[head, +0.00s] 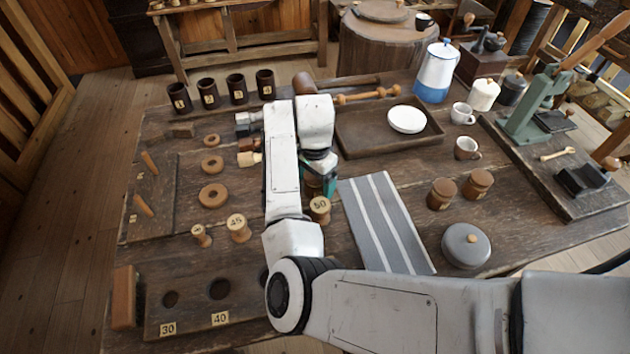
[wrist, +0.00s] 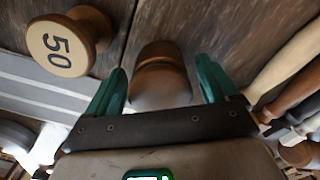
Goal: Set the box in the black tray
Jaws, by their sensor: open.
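A round, turned brown wooden box (wrist: 158,75) with a darker band is between the fingers of my gripper (wrist: 160,88) in the wrist view. The fingers are open, one on each side, with gaps visible. In the head view my gripper (head: 319,186) is over the middle of the table, just behind the spool marked 50. The box (head: 312,184) is mostly hidden there by my arm and fingers. A small black tray-like piece (head: 584,179) sits on the dark board at the right; its inside is hard to make out.
The spool marked 50 (head: 319,207) stands close to my gripper. A striped grey cloth (head: 385,225) lies to the right. Two lidded brown pots (head: 441,194), a grey lidded pot (head: 466,246) and cups (head: 467,149) stand further right. A brown tray (head: 362,146) holds a white plate.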

